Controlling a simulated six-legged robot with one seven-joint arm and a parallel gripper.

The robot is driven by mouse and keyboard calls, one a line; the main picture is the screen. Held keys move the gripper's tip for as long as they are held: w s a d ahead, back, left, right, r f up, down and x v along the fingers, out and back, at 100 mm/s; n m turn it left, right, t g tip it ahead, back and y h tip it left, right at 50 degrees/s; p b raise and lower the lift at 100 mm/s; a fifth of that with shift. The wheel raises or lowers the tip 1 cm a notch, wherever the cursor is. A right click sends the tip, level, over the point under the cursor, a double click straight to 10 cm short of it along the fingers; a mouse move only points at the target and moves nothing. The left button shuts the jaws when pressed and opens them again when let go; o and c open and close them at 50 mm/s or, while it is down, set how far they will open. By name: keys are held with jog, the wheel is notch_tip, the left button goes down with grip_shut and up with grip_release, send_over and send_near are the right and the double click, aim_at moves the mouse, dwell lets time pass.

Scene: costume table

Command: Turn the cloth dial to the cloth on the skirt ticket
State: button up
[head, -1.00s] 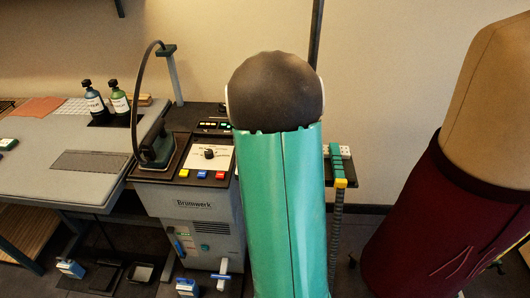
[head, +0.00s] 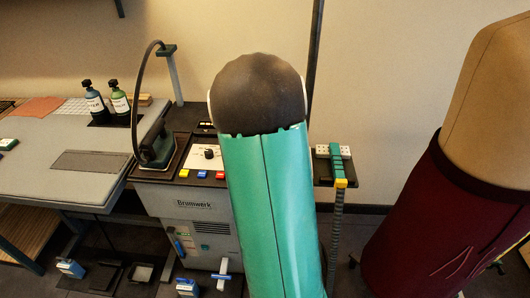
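The dial (head: 209,154) is a small black knob on a white plate on top of the grey Brumwerk machine (head: 192,206). The print around it is too small to read. A dark red skirt (head: 425,225) hangs on a tan dress form at the right. No readable ticket shows on the skirt; pale slanted marks show low on it. My teal and black arm stands in the middle and covers the machine's right part. My gripper is not in view, so its place and opening cannot be told.
An iron (head: 154,140) with a cable stands just left of the dial. Yellow, blue and red buttons (head: 202,174) lie in front of it. Two bottles (head: 95,103) stand on the grey ironing table (head: 40,150). A small shelf (head: 345,165) is right of my arm.

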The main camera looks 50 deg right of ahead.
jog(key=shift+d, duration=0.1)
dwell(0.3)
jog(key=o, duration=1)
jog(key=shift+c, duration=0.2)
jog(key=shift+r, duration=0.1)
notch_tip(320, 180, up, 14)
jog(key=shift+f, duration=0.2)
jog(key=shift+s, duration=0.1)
